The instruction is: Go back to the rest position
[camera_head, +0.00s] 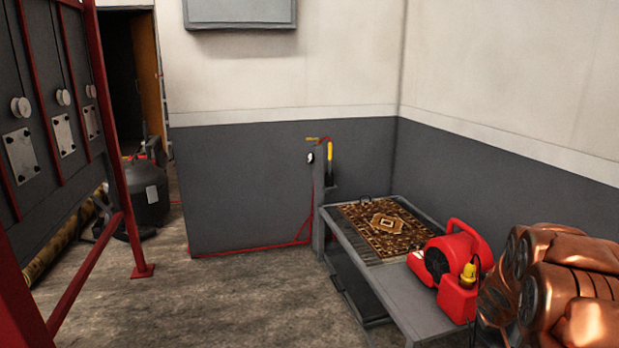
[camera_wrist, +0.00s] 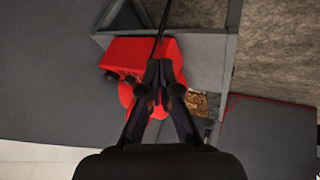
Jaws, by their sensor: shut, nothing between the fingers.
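My gripper (camera_wrist: 160,75) shows in the wrist view with its two dark fingers brought together at the tips and nothing held. It is over the red blower, which shows beneath and beside the fingers. In the head view my copper-coloured arm fills the lower right corner, and the gripper itself is not visible there. The red blower (camera_head: 447,252) stands on the grey table (camera_head: 398,293), left of my arm. I cannot tell the height of the gripper above the blower.
A patterned rug (camera_head: 383,228) lies on the table's far end. A post with a yellow-handled tool (camera_head: 330,160) stands by the wall. A red-framed dark rack (camera_head: 60,130) stands at left, with a black tank (camera_head: 145,198) behind it. The concrete floor (camera_head: 220,295) between rack and table is clear.

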